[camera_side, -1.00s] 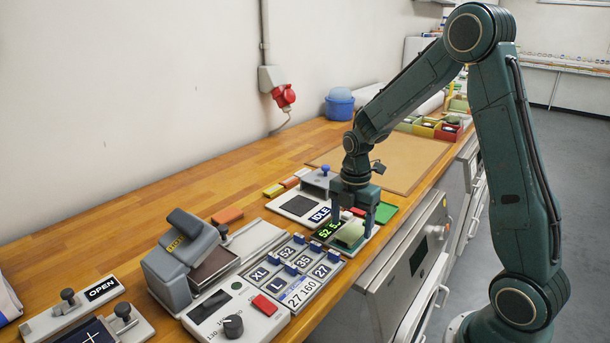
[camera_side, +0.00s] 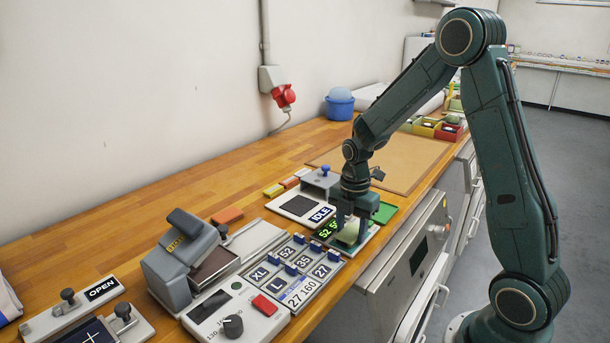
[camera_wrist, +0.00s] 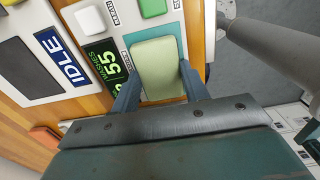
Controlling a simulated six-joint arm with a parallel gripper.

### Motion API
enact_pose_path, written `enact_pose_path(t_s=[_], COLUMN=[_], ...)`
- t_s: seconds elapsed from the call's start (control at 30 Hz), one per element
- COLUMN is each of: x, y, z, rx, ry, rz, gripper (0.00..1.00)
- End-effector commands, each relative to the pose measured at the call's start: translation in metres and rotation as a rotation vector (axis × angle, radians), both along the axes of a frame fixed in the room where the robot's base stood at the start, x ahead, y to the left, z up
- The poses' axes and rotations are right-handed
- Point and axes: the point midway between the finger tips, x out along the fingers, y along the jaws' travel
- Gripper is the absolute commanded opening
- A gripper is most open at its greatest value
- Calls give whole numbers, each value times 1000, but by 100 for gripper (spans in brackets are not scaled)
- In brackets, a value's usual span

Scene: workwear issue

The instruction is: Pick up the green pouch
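The green pouch (camera_side: 349,238) is pale green and lies on a small grey scale-like unit near the bench's front edge. In the wrist view the pouch (camera_wrist: 158,62) lies between the fingers of my gripper (camera_wrist: 158,78). The fingers are apart, one along each long side of the pouch. A narrow gap shows on the left; the right finger is very close to the pouch's edge, and I cannot tell if it touches. In the side view my gripper (camera_side: 350,226) points down over the pouch and partly hides it.
A lit green display (camera_wrist: 106,66) and an IDLE unit (camera_side: 312,207) stand close to the left. A green plate (camera_side: 384,213) lies just behind. A panel of size tags (camera_side: 292,266) is in front. Bare wood (camera_side: 130,237) is free toward the wall.

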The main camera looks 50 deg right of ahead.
Motion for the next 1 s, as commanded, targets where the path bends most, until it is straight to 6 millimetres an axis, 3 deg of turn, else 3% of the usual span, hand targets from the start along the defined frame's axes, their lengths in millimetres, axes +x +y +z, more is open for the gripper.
enact_pose_path(t_s=[0.37, 0.57, 0.77, 1.0], x=[0, 1, 1, 1], y=[0, 0, 0, 0], z=[3, 17, 45, 96], rx=[0, -1, -2, -2], ry=[-1, -4, -6, -7], rz=[0, 0, 0, 0], gripper=[19, 19, 19, 19])
